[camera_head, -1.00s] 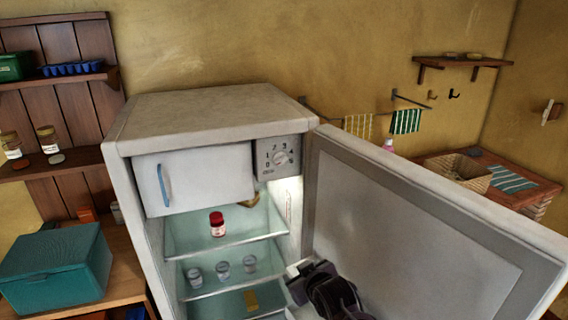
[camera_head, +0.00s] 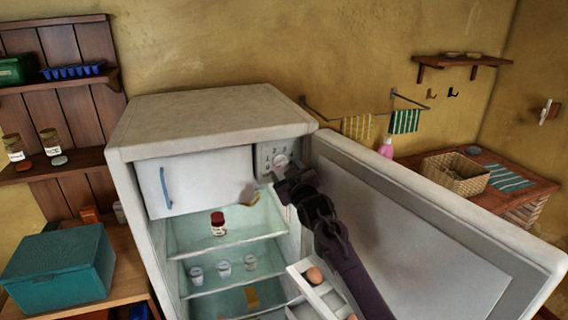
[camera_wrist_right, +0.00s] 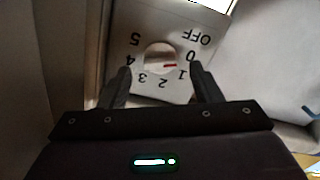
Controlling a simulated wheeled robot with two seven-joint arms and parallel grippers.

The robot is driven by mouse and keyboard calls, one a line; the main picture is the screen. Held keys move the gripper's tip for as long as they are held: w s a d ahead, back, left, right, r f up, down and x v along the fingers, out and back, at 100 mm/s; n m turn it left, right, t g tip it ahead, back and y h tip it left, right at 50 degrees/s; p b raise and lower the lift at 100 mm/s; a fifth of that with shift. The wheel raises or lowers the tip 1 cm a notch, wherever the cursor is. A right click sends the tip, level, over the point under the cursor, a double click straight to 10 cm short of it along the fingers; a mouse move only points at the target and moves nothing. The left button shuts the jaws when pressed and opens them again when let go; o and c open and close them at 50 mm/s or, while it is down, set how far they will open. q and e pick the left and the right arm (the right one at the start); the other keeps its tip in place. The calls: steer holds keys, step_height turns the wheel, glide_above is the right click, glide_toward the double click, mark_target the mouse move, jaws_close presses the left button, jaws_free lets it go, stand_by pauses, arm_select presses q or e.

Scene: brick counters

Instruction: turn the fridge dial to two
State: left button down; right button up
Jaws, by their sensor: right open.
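The fridge dial (camera_head: 281,160) is a round pale knob on a grey panel at the fridge's top right, partly covered by my right gripper. In the right wrist view the dial (camera_wrist_right: 159,52) appears upside down, ringed by OFF and numbers from 0 to 5. Its red mark points between 0 and 1, closest to 1. My right gripper (camera_head: 284,182) is just in front of and below the dial. My left gripper is not in view.
The fridge door (camera_head: 430,225) stands wide open at the right, with my right arm alongside it. A white freezer flap (camera_head: 200,180) with a blue handle is left of the dial. A red-lidded jar (camera_head: 218,225) and several small cups stand on shelves below.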

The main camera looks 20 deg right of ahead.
mark_target(281, 162)
steer(key=shift+w+p, duration=0.3)
steer(key=shift+w, duration=0.75)
steer(key=c, duration=1)
